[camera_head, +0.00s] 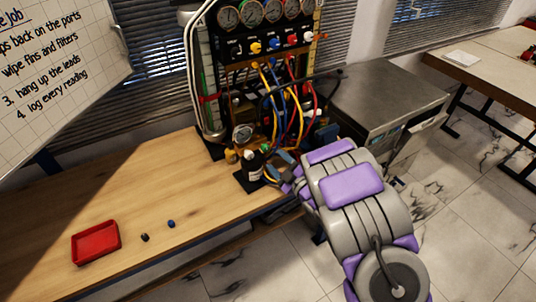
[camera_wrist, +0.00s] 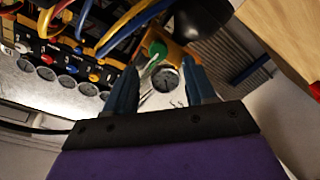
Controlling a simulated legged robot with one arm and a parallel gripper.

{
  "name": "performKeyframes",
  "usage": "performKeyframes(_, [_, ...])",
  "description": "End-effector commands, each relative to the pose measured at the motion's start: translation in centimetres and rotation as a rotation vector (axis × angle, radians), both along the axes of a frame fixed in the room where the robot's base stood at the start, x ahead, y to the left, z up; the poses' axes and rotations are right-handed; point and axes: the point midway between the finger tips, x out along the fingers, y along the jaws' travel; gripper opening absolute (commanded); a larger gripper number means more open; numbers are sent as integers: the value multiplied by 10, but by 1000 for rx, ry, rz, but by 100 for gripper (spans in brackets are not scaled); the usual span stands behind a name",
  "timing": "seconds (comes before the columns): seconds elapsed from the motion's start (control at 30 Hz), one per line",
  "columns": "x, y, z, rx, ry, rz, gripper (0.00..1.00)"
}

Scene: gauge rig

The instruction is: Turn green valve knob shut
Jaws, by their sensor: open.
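The green valve knob (camera_wrist: 157,48) shows in the wrist view on a brass-coloured fitting (camera_wrist: 182,53), just beyond my fingertips and near the line between them. In the head view a small green spot (camera_head: 266,149), probably the same knob, lies close to my gripper (camera_head: 276,168). In the wrist view my gripper (camera_wrist: 160,72) is open, with one blue finger on each side. Nothing is held between the fingers. A small round gauge (camera_wrist: 166,78) shows through the gap. I cannot tell whether a finger touches the knob.
The gauge rig (camera_head: 270,45) has several dials, coloured knobs and looping hoses (camera_head: 290,100) near my gripper. A red tray (camera_head: 96,242) and two small caps (camera_head: 158,231) lie on the wooden bench (camera_head: 140,190). A metal cabinet (camera_head: 385,95) stands right.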

Motion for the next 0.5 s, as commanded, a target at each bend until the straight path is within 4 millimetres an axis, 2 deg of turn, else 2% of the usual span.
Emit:
performKeyframes(0.2, [29,24,0,3,-4,2,55])
performKeyframes(0.5, [47,39,1,0,-3,2,55])
